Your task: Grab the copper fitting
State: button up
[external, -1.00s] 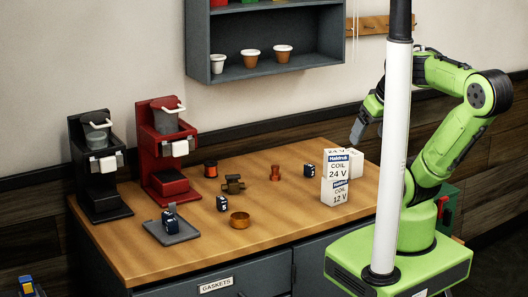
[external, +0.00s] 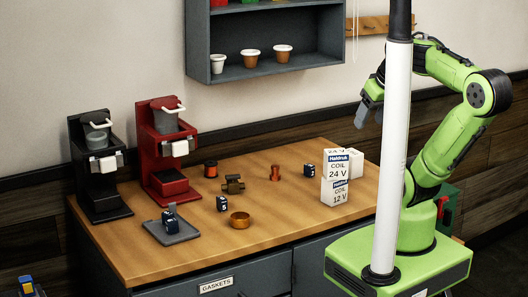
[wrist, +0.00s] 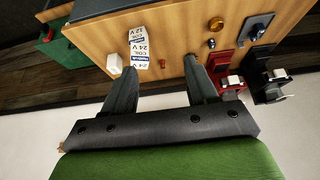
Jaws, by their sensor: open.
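A small reddish copper fitting (external: 275,172), narrow in the middle, stands upright on the wooden bench, left of the coil boxes. In the wrist view a small reddish piece (wrist: 162,63), seemingly the same fitting, shows far off between the fingers. My gripper (external: 367,105) is raised above the bench's right end, to the right of the fitting and well apart from it, partly beside the white pole. In the wrist view its two dark fingers (wrist: 160,68) are spread with nothing held between them.
White coil boxes (external: 336,178) stand right of the fitting, beside a small dark-blue block (external: 309,170). A brownish fitting (external: 233,184), an orange-and-black spool (external: 210,168) and a brass ring (external: 239,220) are to the left. Red (external: 166,150) and black (external: 99,160) brewers stand further left.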

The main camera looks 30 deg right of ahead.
jog(key=w+a+f+m+y+b, duration=0.1)
jog(key=w+m+b, duration=0.1)
jog(key=w+m, duration=0.5)
jog(key=w+a+f+m+g+y+b, duration=0.15)
jog(key=w+m, duration=0.25)
jog(key=w, duration=0.8)
jog(key=w+a+f+m+t+y+b, duration=0.1)
jog(key=w+m+b, duration=0.3)
jog(key=w, duration=0.5)
jog(key=w+d+r+m+t+y+b, duration=0.1)
jog(key=w+d+r+m+t+y, duration=0.2)
jog(key=d+m, duration=0.5)
jog(key=w+d+r+m+t+y+b, duration=0.1)
jog(key=w+d+m+t+y, duration=0.25)
jog(key=d, duration=0.55)
jog(key=m+g, duration=0.1)
jog(key=m, duration=0.1)
send_near(278, 166)
jog(key=shift+h, duration=0.6)
jog(key=x, duration=0.3)
jog(key=b+x, duration=0.1)
jog(key=x, duration=0.2)
jog(key=b+x, duration=0.1)
jog(key=x, duration=0.2)
jog(key=shift+w+a+r, duration=0.15)
jog(key=shift+a+r, duration=0.1)
jog(key=shift+a, duration=0.2)
jog(key=shift+d+r, duration=0.1)
jog(key=shift+c, duration=0.5)
grip_shut()
